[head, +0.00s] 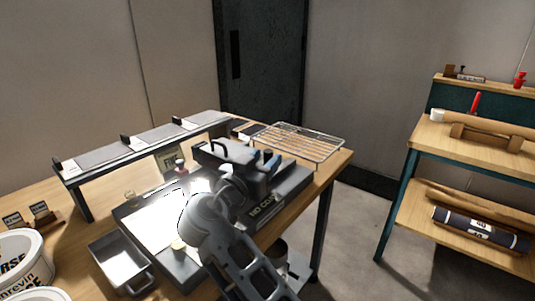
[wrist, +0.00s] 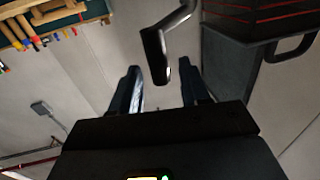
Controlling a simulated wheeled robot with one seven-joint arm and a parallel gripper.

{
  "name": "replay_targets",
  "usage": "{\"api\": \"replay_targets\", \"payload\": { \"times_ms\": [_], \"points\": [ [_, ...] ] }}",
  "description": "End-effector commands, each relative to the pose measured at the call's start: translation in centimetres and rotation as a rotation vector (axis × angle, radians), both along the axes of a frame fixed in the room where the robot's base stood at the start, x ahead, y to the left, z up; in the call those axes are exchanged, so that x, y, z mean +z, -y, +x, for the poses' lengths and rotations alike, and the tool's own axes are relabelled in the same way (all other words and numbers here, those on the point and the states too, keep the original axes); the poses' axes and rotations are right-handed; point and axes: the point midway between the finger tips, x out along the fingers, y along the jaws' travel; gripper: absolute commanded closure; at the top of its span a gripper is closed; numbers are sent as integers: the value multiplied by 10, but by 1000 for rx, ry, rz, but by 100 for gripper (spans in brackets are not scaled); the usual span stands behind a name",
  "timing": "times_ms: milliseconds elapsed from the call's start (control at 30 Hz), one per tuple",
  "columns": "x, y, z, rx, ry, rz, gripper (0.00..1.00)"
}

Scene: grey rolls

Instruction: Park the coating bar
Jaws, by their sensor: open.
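My gripper (wrist: 163,88) is open in the wrist view, with its two dark fingers apart. A dark bent handle (wrist: 158,55) hangs in the gap between them, apart from both fingers as far as I can see. In the head view my arm reaches over the coating machine (head: 292,188) on the bench, and my gripper (head: 268,160) is above its dark right part. My arm hides much of the machine. A bright white plate (head: 160,218) shows left of the arm. I cannot clearly make out the coating bar.
A raised shelf (head: 130,150) runs along the bench's back. A wire rack (head: 298,142) sits at its far right corner. A metal tray (head: 120,262) and white tubs (head: 22,262) are at the left. A separate shelf unit (head: 405,190) with rolls stands right, across open floor.

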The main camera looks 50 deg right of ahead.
Motion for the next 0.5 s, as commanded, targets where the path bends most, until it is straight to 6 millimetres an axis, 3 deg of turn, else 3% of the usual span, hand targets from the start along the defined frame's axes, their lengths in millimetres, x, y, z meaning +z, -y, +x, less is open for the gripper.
{"api": "replay_targets", "payload": {
  "times_ms": [200,500],
  "points": [
    [1,20,5,-1,0,0,54],
    [0,23,6,0,0,0,54]
  ]
}}
